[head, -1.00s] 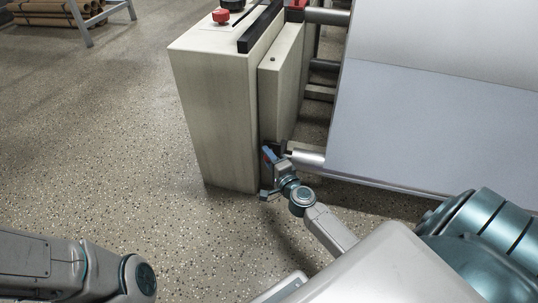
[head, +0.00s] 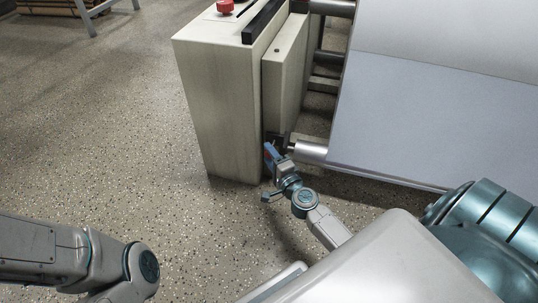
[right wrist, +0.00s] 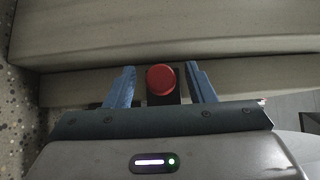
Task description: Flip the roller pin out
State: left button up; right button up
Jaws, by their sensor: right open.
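A round red knob (right wrist: 161,79), which looks like the end of the roller pin, sits on a dark mount at the side of the machine. In the right wrist view it lies between the two blue fingers of my right gripper (right wrist: 160,88), with a gap on each side. In the head view my right gripper (head: 269,152) is at the lower inner corner of the machine's side housing (head: 222,105), by the end of the silver roller (head: 312,151). There the fingers mostly hide the pin. My left arm shows at lower left, but its gripper is out of view.
White paper sheeting (head: 425,115) hangs over the rollers on the right. A red button (head: 225,6) is on top of the housing. The speckled floor (head: 100,130) is clear to the left. A rack (head: 75,8) stands at the far upper left.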

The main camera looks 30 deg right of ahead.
jog(key=s+b, duration=0.1)
jog(key=s, duration=0.9)
jog(key=shift+a, duration=0.4)
jog(key=shift+r, duration=0.1)
